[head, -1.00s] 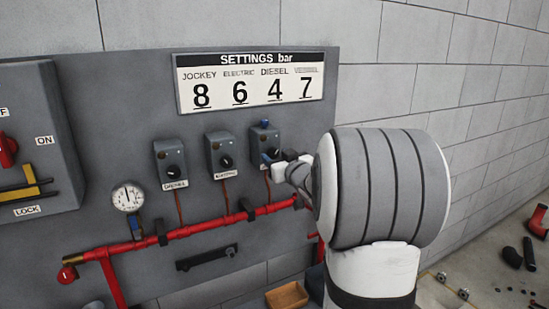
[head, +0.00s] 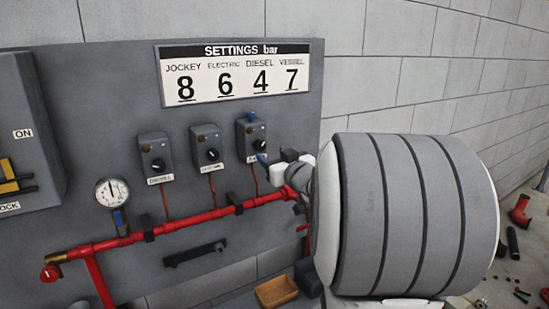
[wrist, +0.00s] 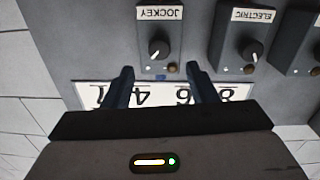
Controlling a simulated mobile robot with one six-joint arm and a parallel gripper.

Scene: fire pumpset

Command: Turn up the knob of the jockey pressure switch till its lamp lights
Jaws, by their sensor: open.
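The jockey pressure switch (head: 244,133) is the rightmost of three grey boxes on the panel; its label is partly covered by my gripper in the head view. In the wrist view, its black knob (wrist: 159,48) with a white pointer mark sits below the JOCKEY label (wrist: 160,13). The small lamp (wrist: 172,68) beside the knob looks dark brown and unlit. My gripper (wrist: 159,72) is open and empty, its two blue fingers apart, with the knob in line between them and just beyond the tips. In the head view the gripper (head: 272,159) is just right of and below the knob.
The electric switch (head: 206,146) and diesel switch (head: 154,157) stand to the left. A settings board (head: 242,75) reads jockey 8, electric 6, diesel 4, vessel 7. A red pipe (head: 180,225) with a gauge (head: 112,192) runs below. A tan bin (head: 276,291) is lower down.

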